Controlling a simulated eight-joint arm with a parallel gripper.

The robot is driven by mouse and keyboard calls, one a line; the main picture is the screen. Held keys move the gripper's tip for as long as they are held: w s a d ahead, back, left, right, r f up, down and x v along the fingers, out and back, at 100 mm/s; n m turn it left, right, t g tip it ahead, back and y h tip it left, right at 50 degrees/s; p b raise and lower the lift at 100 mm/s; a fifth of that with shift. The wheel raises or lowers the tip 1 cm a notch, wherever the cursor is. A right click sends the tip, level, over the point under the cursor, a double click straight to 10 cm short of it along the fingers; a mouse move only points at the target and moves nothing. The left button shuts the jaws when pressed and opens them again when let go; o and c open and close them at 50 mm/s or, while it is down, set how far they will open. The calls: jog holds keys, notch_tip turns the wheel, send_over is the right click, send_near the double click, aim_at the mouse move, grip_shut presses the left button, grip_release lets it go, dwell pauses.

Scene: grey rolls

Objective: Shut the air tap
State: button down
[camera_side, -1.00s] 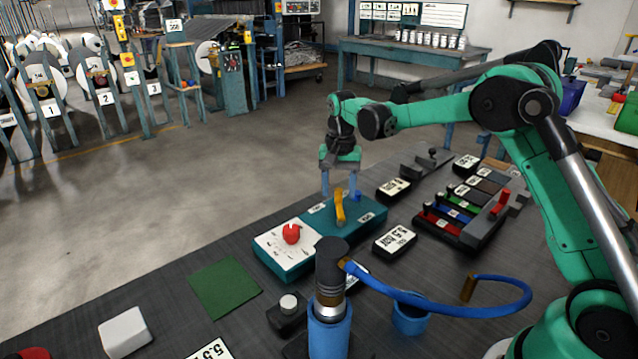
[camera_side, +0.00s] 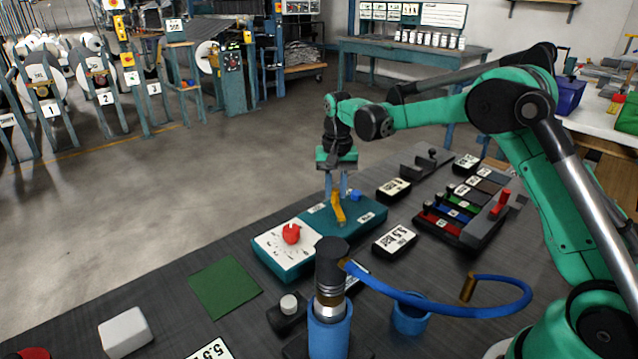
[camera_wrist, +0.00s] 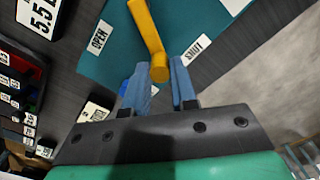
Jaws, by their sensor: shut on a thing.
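The air tap's yellow lever (camera_side: 338,208) stands on a teal panel (camera_side: 372,212) and leans a little left at its top. In the wrist view the lever (camera_wrist: 149,30) runs down to its round end between my fingertips. My gripper (camera_side: 338,188) is shut on the lever's end, with blue fingers on both sides (camera_wrist: 160,78). An OPEN label (camera_wrist: 98,38) lies left of the lever and a SHUT label (camera_wrist: 197,48) right of it. The lever's end is between the two labels.
A red knob (camera_side: 291,233) is on the panel's white left part. A dark-capped blue cylinder (camera_side: 330,300) with a blue hose (camera_side: 450,310) stands in front. Black label blocks (camera_side: 394,240) and a rack of coloured levers (camera_side: 460,215) are to the right. A green mat (camera_side: 224,287) lies left.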

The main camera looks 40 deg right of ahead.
jog(key=n, duration=0.1)
jog(key=a+n, duration=0.1)
jog(key=n, duration=0.1)
jog(key=shift+w+a, duration=0.15)
jog(key=shift+w, duration=0.1)
jog(key=shift+a+n, duration=0.3)
jog(key=shift+n, duration=0.45)
jog(key=shift+a+n, duration=0.3)
jog(key=shift+n, duration=0.45)
jog(key=c, duration=0.7)
grip_release()
jog(key=shift+r, duration=2.85)
